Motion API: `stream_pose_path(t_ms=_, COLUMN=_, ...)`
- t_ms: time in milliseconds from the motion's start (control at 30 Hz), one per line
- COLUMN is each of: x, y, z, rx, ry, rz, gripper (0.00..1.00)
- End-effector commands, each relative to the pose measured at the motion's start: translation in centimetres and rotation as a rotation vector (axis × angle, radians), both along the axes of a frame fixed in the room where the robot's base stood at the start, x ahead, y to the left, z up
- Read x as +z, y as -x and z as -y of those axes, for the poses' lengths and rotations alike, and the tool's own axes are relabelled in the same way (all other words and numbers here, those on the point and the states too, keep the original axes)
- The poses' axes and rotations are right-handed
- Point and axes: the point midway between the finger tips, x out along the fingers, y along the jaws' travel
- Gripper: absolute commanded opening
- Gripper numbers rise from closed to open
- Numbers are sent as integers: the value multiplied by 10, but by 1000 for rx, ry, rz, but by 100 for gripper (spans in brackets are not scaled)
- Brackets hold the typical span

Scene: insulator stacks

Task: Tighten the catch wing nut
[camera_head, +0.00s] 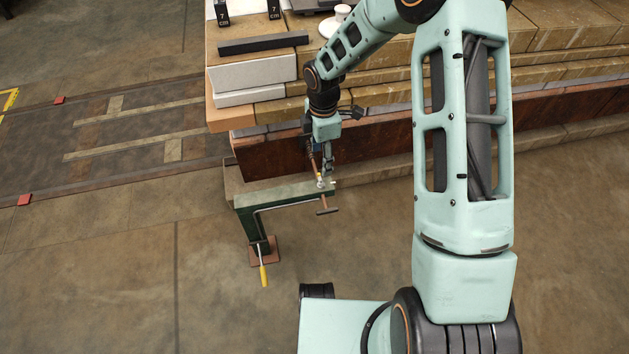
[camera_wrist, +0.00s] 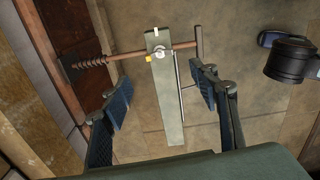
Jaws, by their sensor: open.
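A green bar (camera_head: 285,194) stands out from the low brick wall. In the wrist view the bar (camera_wrist: 168,105) runs between my fingers, with a gap on each side. A small pale metal fitting (camera_wrist: 160,51) with a yellow piece (camera_wrist: 148,58) sits near its far end, where the catch wing nut seems to be; its wings are too small to make out. A copper-coloured rod (camera_wrist: 126,55) with a spring crosses there and ends in a crossbar (camera_wrist: 199,43). My gripper (camera_wrist: 162,96) is open and empty; in the head view it (camera_head: 326,172) is partly hidden near the fitting.
A thin bent rod with a yellow handle (camera_head: 263,275) hangs beside a reddish plate (camera_head: 269,257) on the left. Stepped brickwork (camera_head: 560,62) with pale blocks (camera_head: 255,76) rises behind. A dark cylinder (camera_wrist: 290,61) is at the wrist view's right. Floor at the left is open.

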Motion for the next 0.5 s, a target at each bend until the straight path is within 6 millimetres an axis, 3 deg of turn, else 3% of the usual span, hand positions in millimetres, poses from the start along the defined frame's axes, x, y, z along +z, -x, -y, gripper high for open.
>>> stream_pose_path(t_ms=500, x=-87, y=1, z=0, rx=-1, ry=1, rz=-1, gripper=55)
